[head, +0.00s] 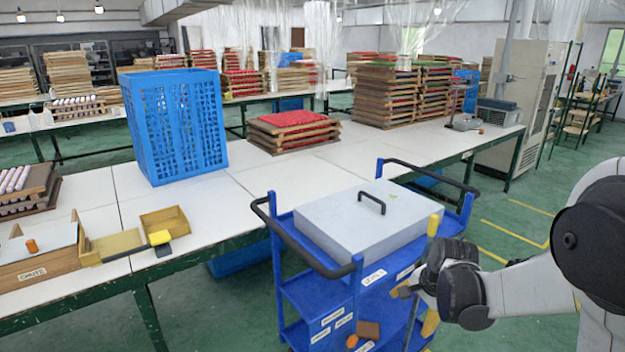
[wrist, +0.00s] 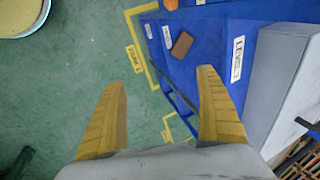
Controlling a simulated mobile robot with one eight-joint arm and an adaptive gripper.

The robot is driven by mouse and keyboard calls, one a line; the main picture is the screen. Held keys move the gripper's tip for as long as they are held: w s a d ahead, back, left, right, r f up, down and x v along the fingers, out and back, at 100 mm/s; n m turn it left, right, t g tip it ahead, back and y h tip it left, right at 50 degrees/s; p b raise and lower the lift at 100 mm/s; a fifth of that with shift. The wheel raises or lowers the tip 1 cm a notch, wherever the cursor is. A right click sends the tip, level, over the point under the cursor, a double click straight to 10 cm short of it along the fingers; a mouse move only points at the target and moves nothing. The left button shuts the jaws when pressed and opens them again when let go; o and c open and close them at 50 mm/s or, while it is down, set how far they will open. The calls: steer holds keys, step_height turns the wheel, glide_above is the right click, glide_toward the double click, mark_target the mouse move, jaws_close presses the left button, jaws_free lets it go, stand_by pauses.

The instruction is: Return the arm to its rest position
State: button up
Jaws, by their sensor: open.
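My gripper (head: 428,275) is at the right of the head view, beside the right side of a blue cart. Its yellow fingers are spread apart. In the wrist view my gripper (wrist: 162,80) shows both yellow fingers wide apart with nothing between them. Green floor and part of the blue cart (wrist: 195,45) lie beyond the fingers. My arm reaches in from the right edge of the head view, bent at a dark joint. Whether a finger touches the cart cannot be told.
The blue cart (head: 290,285) carries a grey lidded box (head: 345,230) on top. An orange piece (head: 352,341) and a brown block (head: 368,329) lie on a lower shelf. A long white table (head: 220,205) with a blue crate (head: 175,125) stands behind. Green floor is free at right.

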steer(key=s+a+r+n+t, duration=0.1)
steer(key=s+a+r+n, duration=0.15)
steer(key=s+r, duration=0.3)
steer(key=s+a+r+n, duration=0.1)
steer(key=s+r+n, duration=0.25)
steer(key=r, duration=0.25)
steer(key=s+a+r+n+t, duration=0.2)
steer(key=s+n, duration=0.3)
steer(key=s, duration=0.8)
steer(key=shift+s+a+r+n+h, duration=0.15)
steer(key=shift+s+r+n+h, duration=0.25)
steer(key=shift+r, duration=0.15)
